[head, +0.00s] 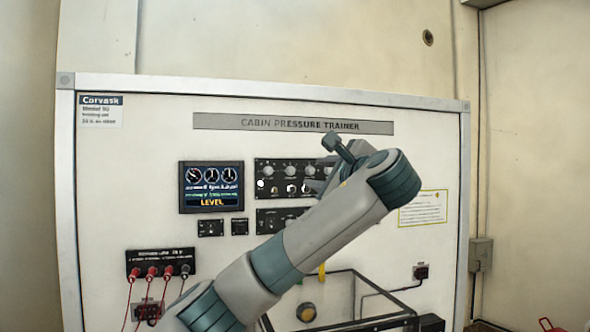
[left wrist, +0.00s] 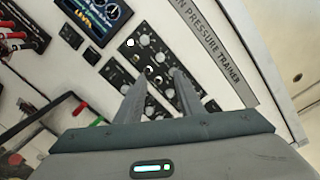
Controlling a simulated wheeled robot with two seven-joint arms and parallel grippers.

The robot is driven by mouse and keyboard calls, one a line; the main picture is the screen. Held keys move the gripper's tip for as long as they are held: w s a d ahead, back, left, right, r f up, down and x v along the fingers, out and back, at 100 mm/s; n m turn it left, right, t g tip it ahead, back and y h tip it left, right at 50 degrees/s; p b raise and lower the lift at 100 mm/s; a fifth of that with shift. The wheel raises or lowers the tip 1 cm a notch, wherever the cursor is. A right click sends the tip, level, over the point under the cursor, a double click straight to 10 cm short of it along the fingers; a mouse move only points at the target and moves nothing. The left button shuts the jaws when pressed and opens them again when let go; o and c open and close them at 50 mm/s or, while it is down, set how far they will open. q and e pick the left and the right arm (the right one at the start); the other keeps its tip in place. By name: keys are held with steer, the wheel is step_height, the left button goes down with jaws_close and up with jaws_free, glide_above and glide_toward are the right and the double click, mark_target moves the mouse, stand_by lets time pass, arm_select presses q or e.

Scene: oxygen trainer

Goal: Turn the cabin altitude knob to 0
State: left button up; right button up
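The upper control panel (head: 283,179) on the trainer board carries two rows of knobs, with its right end hidden by my left arm. It also shows in the left wrist view (left wrist: 137,53). The labels are too small to read, so I cannot tell which knob is cabin altitude or where it points. My left gripper (left wrist: 159,80) is open in front of the panel knobs. Its two fingers are apart and nothing is seen held between them; contact with a knob cannot be told. In the head view the fingers are mostly hidden behind my wrist. My right gripper is not in view.
A display (head: 211,187) reading LEVEL is left of the panel. A lower panel (head: 270,222) sits beneath it. Red plugs with hanging cables (head: 152,271) are at lower left. A clear box (head: 340,290) projects low on the board. A yellow-edged notice (head: 422,208) is right.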

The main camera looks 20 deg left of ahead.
mark_target(292, 171)
arm_select(q)
steer(key=p+x, duration=0.4)
steer(key=x, duration=0.2)
steer(key=p+x, duration=0.3)
steer(key=x, duration=0.4)
steer(key=shift+w+a+r+p, duration=0.2)
steer(key=shift+a+p, duration=0.05)
steer(key=shift+p, duration=0.15)
steer(key=shift+w+a+f, duration=0.2)
steer(key=shift+w+a, duration=0.25)
steer(key=shift+w, duration=0.15)
jaws_close()
